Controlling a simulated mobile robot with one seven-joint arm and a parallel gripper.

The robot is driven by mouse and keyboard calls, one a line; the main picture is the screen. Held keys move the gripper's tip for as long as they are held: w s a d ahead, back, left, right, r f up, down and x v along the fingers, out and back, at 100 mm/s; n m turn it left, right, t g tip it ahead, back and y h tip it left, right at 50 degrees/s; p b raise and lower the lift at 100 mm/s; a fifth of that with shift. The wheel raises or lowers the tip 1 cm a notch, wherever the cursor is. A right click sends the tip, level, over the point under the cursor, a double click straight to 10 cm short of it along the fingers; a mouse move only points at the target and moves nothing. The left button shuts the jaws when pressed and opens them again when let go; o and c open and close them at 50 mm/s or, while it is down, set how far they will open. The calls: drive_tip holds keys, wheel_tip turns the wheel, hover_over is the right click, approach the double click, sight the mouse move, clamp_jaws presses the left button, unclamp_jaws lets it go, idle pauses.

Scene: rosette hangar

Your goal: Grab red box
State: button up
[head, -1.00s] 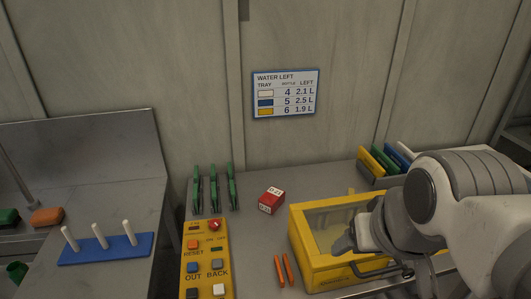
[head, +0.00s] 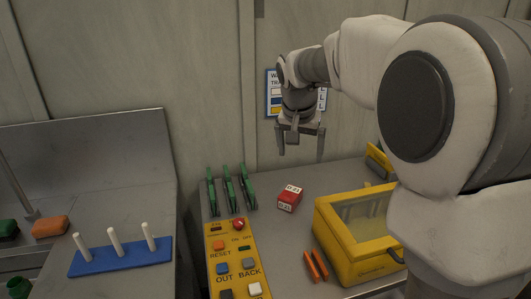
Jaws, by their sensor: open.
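The small red box (head: 290,202) with white labels sits on the grey bench, between the green clips and the yellow case. My gripper (head: 301,157) hangs above and behind it in the picture, fingers pointing down and spread apart. It is empty and apart from the box. The box is fully in view.
A yellow case with a clear lid (head: 330,222) stands right of the box. Several green clips (head: 229,190) and a yellow button panel (head: 228,242) are to its left. Orange sticks (head: 315,265) lie in front. A blue peg board (head: 120,257) is far left.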

drive_tip(key=w+a+f+m+b, duration=0.2)
drive_tip(key=w+f, duration=0.9)
hover_over(291, 192)
drive_tip(key=s+a, duration=0.2)
drive_tip(key=s, duration=0.1)
drive_tip(key=shift+h, duration=0.4)
drive_tip(key=f, duration=1)
drive_tip(key=shift+w+d+f+b, duration=0.15)
drive_tip(key=shift+w+d+b, duration=0.05)
drive_tip(key=shift+b, duration=0.15)
drive_tip(key=shift+w+x, duration=0.2)
drive_tip(key=shift+x, duration=3)
drive_tip(key=shift+d, duration=0.15)
drive_tip(key=shift+f+b, duration=0.1)
drive_tip(key=shift+b, duration=0.3)
drive_tip(key=c, duration=1.4)
drive_tip(key=shift+c, duration=0.2)
